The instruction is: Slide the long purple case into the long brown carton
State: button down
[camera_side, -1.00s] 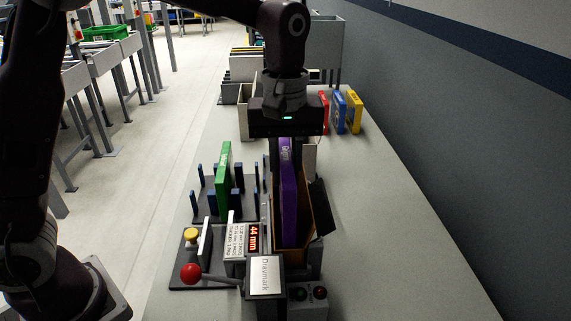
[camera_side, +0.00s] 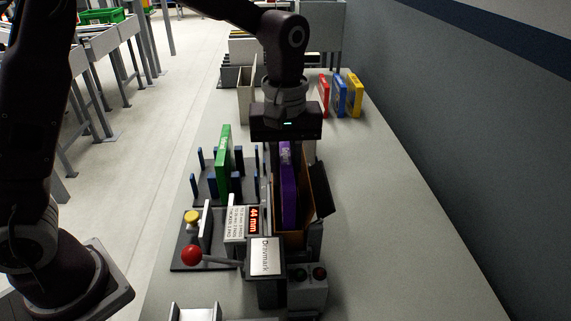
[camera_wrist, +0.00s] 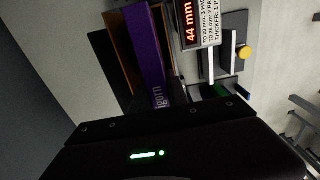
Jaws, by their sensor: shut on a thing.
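The long purple case (camera_side: 288,190) stands on edge in the side view, its lower part inside the open long brown carton (camera_side: 318,195). The carton's wall and a dark flap show to the right of the case. My gripper (camera_side: 287,146) is above the far end of the case, shut on it; the fingertips are mostly hidden. In the wrist view the purple case (camera_wrist: 146,48) runs up from my gripper, with the brown carton wall (camera_wrist: 122,50) along its left side. How deep the case sits is hidden.
A green case (camera_side: 223,162) stands in a blue-posted rack at left. A "44 mm" display (camera_side: 253,220), a red-knobbed lever (camera_side: 191,255) and a button box (camera_side: 308,287) are near. Red, blue and yellow cases (camera_side: 354,95) stand behind. The table's right side is clear.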

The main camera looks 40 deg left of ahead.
aim_at(285, 156)
jog(key=shift+f, duration=0.75)
jog(key=c, duration=1.2)
grip_release()
jog(key=shift+d, duration=0.1)
jog(key=shift+w+r, duration=0.1)
jog(key=shift+r, duration=3.45)
